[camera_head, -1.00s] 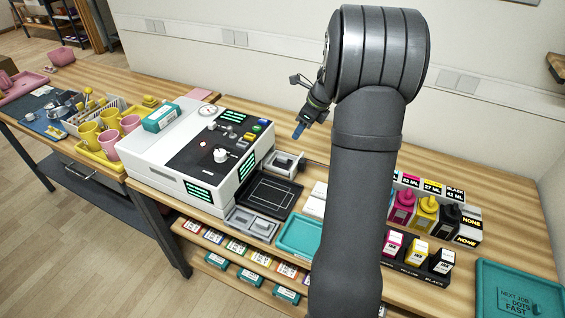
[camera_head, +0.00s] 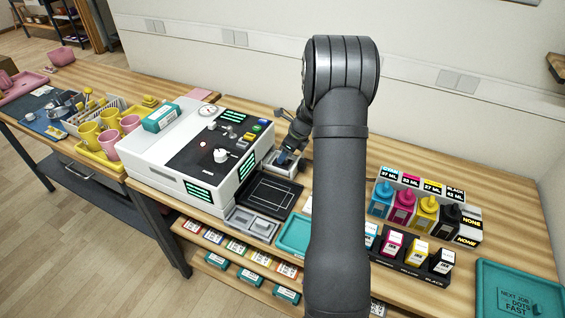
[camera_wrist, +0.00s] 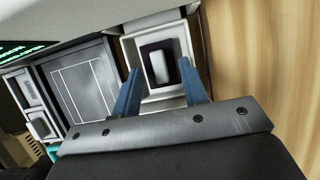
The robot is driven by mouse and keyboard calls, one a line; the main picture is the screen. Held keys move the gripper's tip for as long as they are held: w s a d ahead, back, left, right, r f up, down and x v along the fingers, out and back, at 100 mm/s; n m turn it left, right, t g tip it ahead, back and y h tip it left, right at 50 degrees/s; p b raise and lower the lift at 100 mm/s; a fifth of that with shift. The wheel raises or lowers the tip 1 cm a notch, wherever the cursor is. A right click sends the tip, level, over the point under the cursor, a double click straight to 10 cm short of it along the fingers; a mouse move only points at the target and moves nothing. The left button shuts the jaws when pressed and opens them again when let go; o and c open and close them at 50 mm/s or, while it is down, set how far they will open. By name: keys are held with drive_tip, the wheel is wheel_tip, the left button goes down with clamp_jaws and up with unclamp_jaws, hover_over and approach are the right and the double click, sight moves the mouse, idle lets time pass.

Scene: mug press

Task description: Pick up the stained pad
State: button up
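A dark square pad with a pale grey grip bar (camera_wrist: 160,70) sits in a small white open tray (camera_wrist: 187,45) beside the press. I cannot make out a stain on it. In the head view the same tray (camera_head: 271,168) lies just right of the press, partly hidden by my gripper (camera_head: 288,157). My gripper also shows in the wrist view (camera_wrist: 160,68), with its two blue fingers apart, one on each side of the pad's grip bar. Nothing is held between them. I cannot tell how high the fingertips are above the pad.
The white press (camera_head: 170,165) stands close on the left. A black lined plate (camera_head: 268,194) and a grey two-part tray (camera_head: 250,224) lie in front. A teal tray (camera_head: 296,235) is nearby. Ink bottles (camera_head: 425,212) stand right. Bare wood lies behind my arm.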

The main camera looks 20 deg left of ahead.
drive_tip(key=shift+a+f, duration=0.25)
drive_tip(key=shift+f, duration=0.45)
drive_tip(key=shift+c, duration=0.4)
clamp_jaws()
drive_tip(key=shift+r, duration=0.1)
